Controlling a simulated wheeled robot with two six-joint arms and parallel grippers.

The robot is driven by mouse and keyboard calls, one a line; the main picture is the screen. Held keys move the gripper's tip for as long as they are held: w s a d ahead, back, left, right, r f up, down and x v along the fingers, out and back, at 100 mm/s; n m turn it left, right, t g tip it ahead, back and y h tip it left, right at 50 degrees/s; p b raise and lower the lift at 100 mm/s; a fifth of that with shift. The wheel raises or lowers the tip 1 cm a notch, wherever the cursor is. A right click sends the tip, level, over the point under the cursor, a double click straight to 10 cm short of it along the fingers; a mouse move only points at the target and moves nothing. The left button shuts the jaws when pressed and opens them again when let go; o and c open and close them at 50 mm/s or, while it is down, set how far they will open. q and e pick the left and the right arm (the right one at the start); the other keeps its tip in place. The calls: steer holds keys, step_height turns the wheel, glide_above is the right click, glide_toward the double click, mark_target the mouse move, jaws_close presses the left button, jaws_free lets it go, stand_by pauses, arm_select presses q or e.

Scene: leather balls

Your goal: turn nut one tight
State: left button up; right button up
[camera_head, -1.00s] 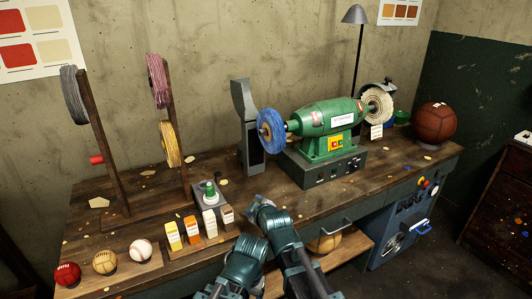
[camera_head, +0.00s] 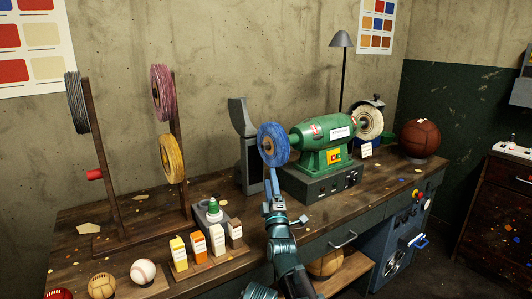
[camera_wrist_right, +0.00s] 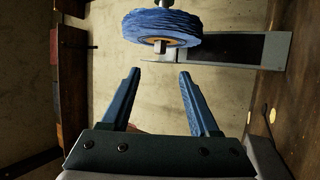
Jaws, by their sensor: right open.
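A green bench polisher (camera_head: 322,139) stands on a dark base on the workbench. A blue wheel (camera_head: 273,144) sits on its left spindle. The nut (camera_head: 267,148) shows at that wheel's centre; in the right wrist view the nut (camera_wrist_right: 160,46) sticks out from an orange hub. My right gripper (camera_head: 271,176) is just below and in front of the blue wheel. The right wrist view shows its two blue fingers (camera_wrist_right: 158,78) apart with nothing between them, short of the nut. My left gripper is not in view.
A pale wheel (camera_head: 369,123) is on the polisher's right end. A grey upright guard (camera_head: 240,120) stands behind the blue wheel. Small boxes (camera_head: 198,248), a white ball (camera_head: 143,271) and spool posts (camera_head: 103,165) occupy the bench's left. A brown ball (camera_head: 420,138) sits at right.

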mark_target(265, 146)
steer(key=p+x, duration=0.5)
steer(key=x, duration=0.8)
steer(key=shift+w+p, duration=0.1)
steer(key=shift+p, duration=0.3)
jaws_close()
